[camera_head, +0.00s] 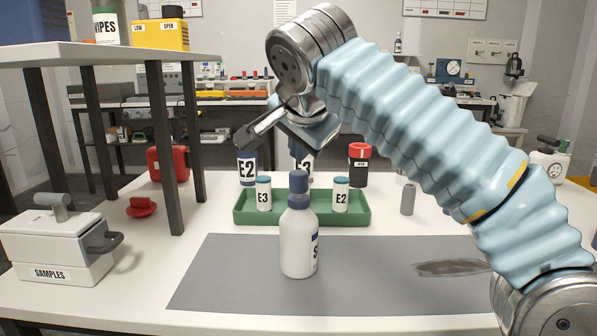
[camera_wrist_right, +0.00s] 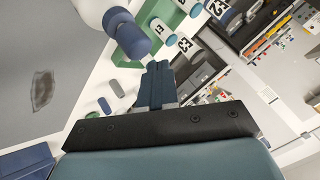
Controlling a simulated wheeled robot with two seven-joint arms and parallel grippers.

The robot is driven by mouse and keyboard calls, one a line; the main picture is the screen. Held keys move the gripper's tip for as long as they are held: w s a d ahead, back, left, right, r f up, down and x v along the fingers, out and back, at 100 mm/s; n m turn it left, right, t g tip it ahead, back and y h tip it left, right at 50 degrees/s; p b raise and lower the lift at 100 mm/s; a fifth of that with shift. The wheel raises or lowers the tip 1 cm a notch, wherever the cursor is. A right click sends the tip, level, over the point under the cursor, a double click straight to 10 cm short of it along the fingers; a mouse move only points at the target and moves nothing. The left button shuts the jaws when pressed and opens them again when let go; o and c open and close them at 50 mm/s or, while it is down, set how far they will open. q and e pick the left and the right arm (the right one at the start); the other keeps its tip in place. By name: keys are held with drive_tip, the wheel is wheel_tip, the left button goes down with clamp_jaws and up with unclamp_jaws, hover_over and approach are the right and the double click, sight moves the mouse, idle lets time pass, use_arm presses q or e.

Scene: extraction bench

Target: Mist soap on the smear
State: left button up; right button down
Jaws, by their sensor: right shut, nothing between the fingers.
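A white bottle (camera_head: 298,243) with a dark blue top stands upright on the grey mat. Its label is turned mostly away, and its blue top (camera_wrist_right: 127,35) shows large in the right wrist view. A brown-grey smear (camera_head: 452,268) lies at the right of the mat, and it also shows at the left of the right wrist view (camera_wrist_right: 42,90). My right gripper (camera_head: 243,137) is raised above and behind the bottle, apart from it. Its dark blue fingers (camera_wrist_right: 157,70) are shut and empty. My left gripper is not in view.
A green tray (camera_head: 243,216) with small labelled vials stands behind the bottle. A grey cylinder (camera_head: 408,199) stands right of the tray. A white SAMPLES box (camera_head: 52,245) and a raised shelf (camera_head: 130,55) occupy the left. The mat between bottle and smear is clear.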

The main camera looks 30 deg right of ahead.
sight(300, 174)
drive_tip(key=shift+f+b, duration=0.35)
drive_tip(key=shift+f, duration=0.1)
drive_tip(key=shift+f+b, duration=0.5)
drive_tip(key=shift+f, duration=0.1)
idle(0.5)
drive_tip(key=shift+r, duration=0.1)
drive_tip(key=shift+r+p, duration=1)
drive_tip(key=shift+p, duration=0.05)
wheel_tip(300, 174, up, 6)
drive_tip(key=p, duration=0.5)
drive_tip(key=shift+p, duration=0.4)
idle(1.6)
